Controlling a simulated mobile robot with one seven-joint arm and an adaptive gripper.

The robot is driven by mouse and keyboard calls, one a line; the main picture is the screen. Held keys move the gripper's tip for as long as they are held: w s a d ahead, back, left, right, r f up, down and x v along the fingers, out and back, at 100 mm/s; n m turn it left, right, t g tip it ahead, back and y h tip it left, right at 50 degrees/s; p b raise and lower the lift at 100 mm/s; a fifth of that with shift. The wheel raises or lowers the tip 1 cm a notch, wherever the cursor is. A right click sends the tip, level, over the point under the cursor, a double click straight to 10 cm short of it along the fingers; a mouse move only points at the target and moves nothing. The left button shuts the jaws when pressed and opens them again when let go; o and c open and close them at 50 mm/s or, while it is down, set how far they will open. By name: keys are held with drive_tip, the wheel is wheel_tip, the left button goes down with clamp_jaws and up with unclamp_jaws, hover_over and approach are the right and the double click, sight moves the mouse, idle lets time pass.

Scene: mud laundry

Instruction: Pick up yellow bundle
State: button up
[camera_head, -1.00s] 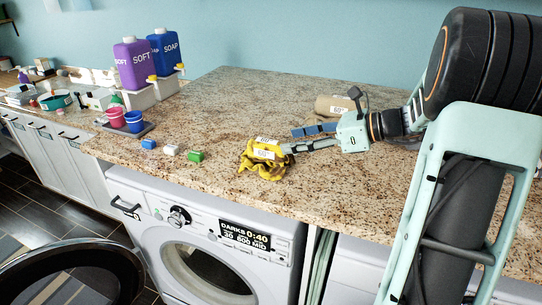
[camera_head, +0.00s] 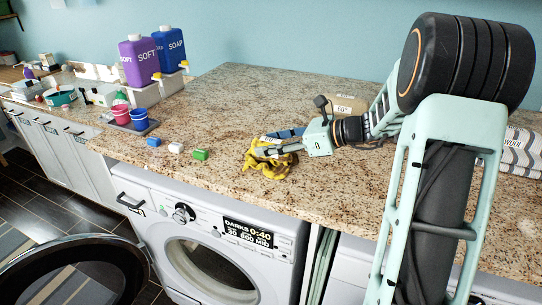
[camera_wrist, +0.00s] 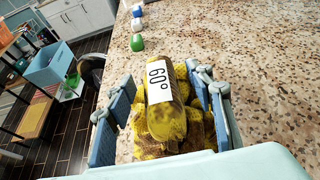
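The yellow bundle (camera_head: 270,170) is a crumpled, mottled yellow cloth near the front edge of the granite counter, above the washing machine. In the wrist view the yellow bundle (camera_wrist: 165,125) shows a rolled top with a white "60°" label. My gripper (camera_head: 265,147) is low over it, its fingers reaching across it from the right and hiding part of it. In the wrist view my gripper (camera_wrist: 163,85) is open, with one blue-padded finger on each side of the bundle. I cannot tell whether either finger touches it.
A beige labelled roll (camera_head: 350,105) lies behind my gripper, and a striped "WOOL" textile (camera_head: 522,150) lies at right. Small blue (camera_head: 153,142), white (camera_head: 176,148) and green (camera_head: 200,154) blocks sit to the left. The counter's middle is clear.

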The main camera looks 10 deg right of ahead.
drive_tip(key=c, duration=1)
drive_tip(key=shift+c, duration=0.3)
drive_tip(key=shift+r, duration=0.15)
